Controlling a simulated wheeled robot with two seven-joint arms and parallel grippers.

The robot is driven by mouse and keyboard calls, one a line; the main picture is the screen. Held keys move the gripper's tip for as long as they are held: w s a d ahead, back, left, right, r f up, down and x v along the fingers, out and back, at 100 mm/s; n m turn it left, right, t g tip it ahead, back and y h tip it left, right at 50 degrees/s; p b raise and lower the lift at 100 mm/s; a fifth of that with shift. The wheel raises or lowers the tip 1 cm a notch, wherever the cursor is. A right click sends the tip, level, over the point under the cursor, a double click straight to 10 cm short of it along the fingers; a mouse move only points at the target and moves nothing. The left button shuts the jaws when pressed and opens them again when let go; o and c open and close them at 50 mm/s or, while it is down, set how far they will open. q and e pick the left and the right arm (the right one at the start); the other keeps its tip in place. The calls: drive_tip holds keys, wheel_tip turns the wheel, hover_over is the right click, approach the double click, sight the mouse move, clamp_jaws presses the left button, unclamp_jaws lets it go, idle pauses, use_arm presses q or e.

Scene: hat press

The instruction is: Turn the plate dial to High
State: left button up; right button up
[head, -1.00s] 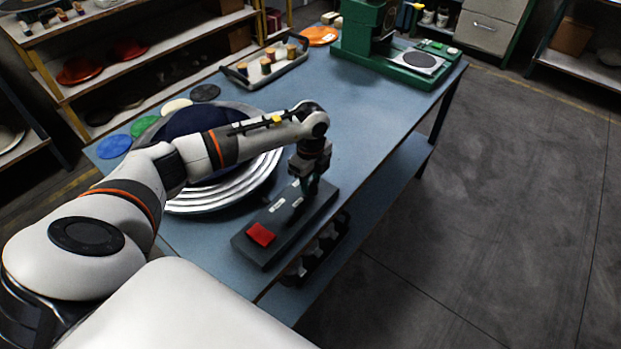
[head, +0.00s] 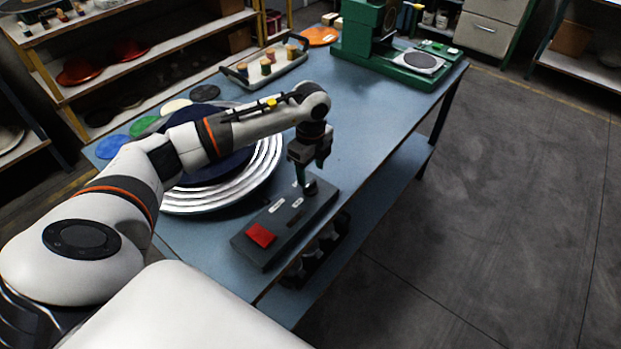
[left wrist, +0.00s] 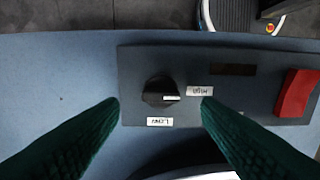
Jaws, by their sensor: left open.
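The control box (head: 283,232) is a dark slab with a red switch, lying near the table's front edge. Its black plate dial (left wrist: 158,91) sits between two white labels in the left wrist view: the High label (left wrist: 200,91) to the right and the Low label (left wrist: 159,121) below. The dial's white mark points right, toward the High label side. My left gripper (head: 307,184) is open and just above the dial. Its green fingers stand wide apart on either side of the dial in the left wrist view, not touching it. My right gripper is not in view.
The red switch (head: 261,235) is at the box's near end. A large ringed round plate (head: 262,172) with a dark blue hat piece lies left of the box. A tray of spools (head: 236,75) and a green press (head: 352,45) stand farther back. The table's right side is clear.

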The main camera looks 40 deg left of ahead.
sight(310, 183)
use_arm(q)
wheel_tip(310, 183, up, 8)
drive_tip(key=b, duration=0.1)
drive_tip(key=shift+s+f, duration=0.1)
drive_tip(key=shift+f, duration=0.05)
idle(0.5)
